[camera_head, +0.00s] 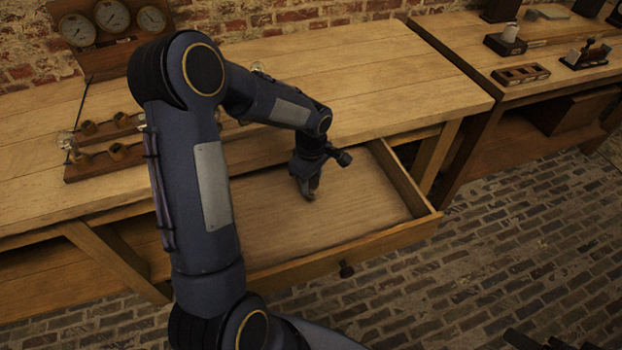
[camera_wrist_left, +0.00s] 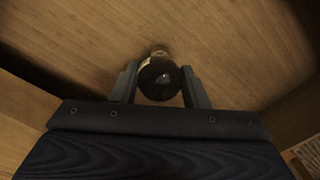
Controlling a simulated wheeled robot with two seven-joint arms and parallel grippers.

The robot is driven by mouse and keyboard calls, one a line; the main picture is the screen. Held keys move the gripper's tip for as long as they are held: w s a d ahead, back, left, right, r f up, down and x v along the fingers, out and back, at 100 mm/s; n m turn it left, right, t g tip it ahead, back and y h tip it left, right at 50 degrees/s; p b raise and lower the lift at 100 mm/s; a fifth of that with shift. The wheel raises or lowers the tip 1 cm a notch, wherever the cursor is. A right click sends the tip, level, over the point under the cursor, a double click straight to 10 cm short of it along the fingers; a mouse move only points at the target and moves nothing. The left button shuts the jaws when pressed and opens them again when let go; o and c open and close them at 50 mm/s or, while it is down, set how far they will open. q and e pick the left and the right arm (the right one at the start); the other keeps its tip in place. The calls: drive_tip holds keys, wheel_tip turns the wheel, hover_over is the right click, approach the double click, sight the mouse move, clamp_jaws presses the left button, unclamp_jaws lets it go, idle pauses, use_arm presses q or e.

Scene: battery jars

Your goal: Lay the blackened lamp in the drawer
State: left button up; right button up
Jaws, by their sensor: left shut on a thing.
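My left gripper (camera_head: 308,190) points down inside the open drawer (camera_head: 375,240), above or near its bare wooden floor. In the left wrist view, the left gripper (camera_wrist_left: 160,84) is shut on the blackened lamp (camera_wrist_left: 160,80), a dark round bulb with a brass-coloured base between the two fingers. In the head view the lamp is mostly hidden by the gripper. I cannot tell whether the lamp touches the drawer floor. My right gripper is not clearly seen.
The drawer, pulled out from the workbench (camera_head: 400,75), looks otherwise empty. Wooden racks with sockets (camera_head: 118,152) stand on the bench at left, and a gauge board (camera_head: 112,20) stands behind. A second bench (camera_head: 470,45) with small items is at right.

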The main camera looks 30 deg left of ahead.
use_arm(q)
drive_tip(key=o, duration=0.6)
drive_tip(key=shift+f, duration=0.2)
drive_tip(key=o, duration=0.5)
drive_tip(key=shift+r, duration=0.1)
drive_tip(key=shift+r, duration=0.2)
wheel_tip(320, 180, up, 12)
drive_tip(key=shift+f+p, duration=0.1)
drive_tip(key=shift+p, duration=0.6)
drive_tip(key=s+d+r+m+t+h, duration=0.1)
drive_tip(key=s+d+m+t, duration=0.1)
drive_tip(key=s+m, duration=0.3)
drive_tip(key=s+d+r+m+t+h, duration=0.1)
drive_tip(key=s+m, duration=0.4)
drive_tip(key=s, duration=0.5)
drive_tip(key=s+d+r+m+t+h, duration=0.1)
drive_tip(key=s+d+r+m+t, duration=0.1)
drive_tip(key=s, duration=0.5)
drive_tip(key=shift+s+d+r+m+t+h, duration=0.2)
drive_tip(key=shift+d+r+m, duration=0.15)
drive_tip(key=shift+d+m, duration=0.4)
drive_tip(key=shift+s+d+r+m+t+h, duration=0.1)
drive_tip(key=shift+d+r+m+h, duration=0.2)
drive_tip(key=shift+d+m, duration=0.4)
